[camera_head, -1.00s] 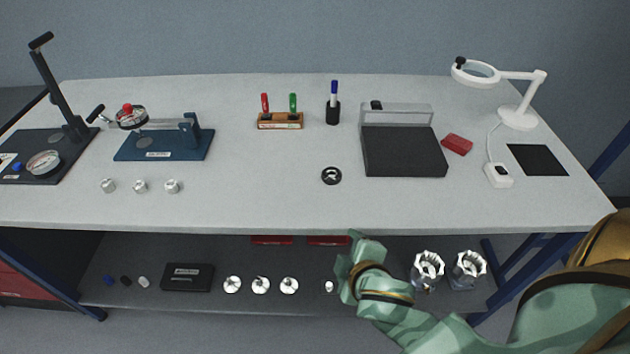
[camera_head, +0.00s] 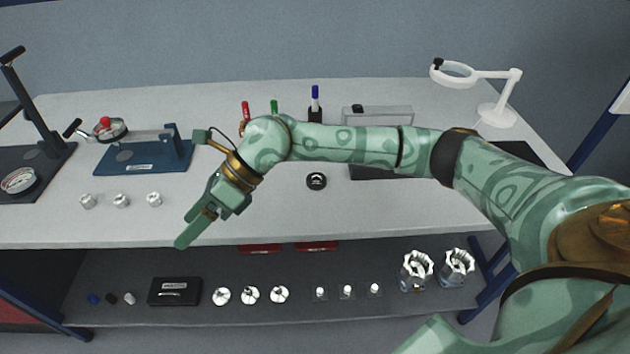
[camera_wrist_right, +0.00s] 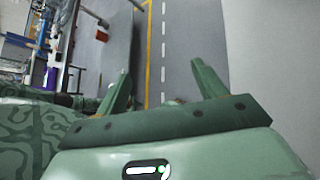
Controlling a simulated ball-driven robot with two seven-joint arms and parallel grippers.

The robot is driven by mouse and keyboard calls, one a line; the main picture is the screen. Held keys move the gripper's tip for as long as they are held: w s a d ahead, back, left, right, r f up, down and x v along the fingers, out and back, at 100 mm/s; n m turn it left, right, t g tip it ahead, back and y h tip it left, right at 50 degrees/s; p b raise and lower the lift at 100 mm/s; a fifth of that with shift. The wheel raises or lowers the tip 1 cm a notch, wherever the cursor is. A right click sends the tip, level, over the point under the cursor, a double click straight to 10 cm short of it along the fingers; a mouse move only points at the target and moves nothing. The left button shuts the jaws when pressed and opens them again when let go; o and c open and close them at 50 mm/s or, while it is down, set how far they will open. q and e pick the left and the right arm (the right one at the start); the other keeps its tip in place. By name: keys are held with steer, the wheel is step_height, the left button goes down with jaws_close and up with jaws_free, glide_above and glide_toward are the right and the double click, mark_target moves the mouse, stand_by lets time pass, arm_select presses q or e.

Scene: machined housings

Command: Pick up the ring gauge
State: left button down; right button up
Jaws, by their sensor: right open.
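The ring gauge looks to be the small dark ring (camera_head: 316,181) lying on the tabletop near the middle, with a pale mark inside it. My right gripper (camera_head: 197,228) is left of the ring, near the table's front edge, with its fingers pointing down and left. It is apart from the ring and empty. In the right wrist view its two fingers (camera_wrist_right: 160,72) stand wide apart with nothing between them, and the ring does not show there. My left gripper is not in view.
My right forearm crosses above the table, partly hiding the dark tray (camera_head: 370,174) and marker stand. Several silver parts (camera_head: 121,200) sit left of my gripper by a blue fixture (camera_head: 140,160). A white magnifier lamp (camera_head: 497,115) stands at right. The shelf below holds several parts.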

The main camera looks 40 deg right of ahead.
steer(key=w+d+r+m+h, duration=0.1)
steer(key=w+d+r+h, duration=0.35)
steer(key=d, duration=0.95)
steer(key=w+d+r+m+h, duration=0.15)
steer(key=d+h, duration=0.55)
steer(key=d, duration=0.8)
steer(key=b, duration=0.4)
glide_above(315, 174)
steer(key=s, duration=0.2)
steer(key=f, duration=1)
steer(key=shift+s+a+f, duration=0.15)
steer(key=shift+a+f, duration=0.05)
steer(key=shift+a, duration=0.1)
steer(key=f+b, duration=0.1)
steer(key=f, duration=0.2)
steer(key=w+f+b, duration=0.1)
steer(key=f, duration=0.2)
steer(key=shift+w+a+f+b, duration=0.1)
steer(key=shift+a+b, duration=0.1)
steer(key=shift+b, duration=0.15)
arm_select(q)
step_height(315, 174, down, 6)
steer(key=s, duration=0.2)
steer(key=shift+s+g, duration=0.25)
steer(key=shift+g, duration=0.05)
arm_select(e)
steer(key=shift+r, duration=0.2)
steer(key=c, duration=1.1)
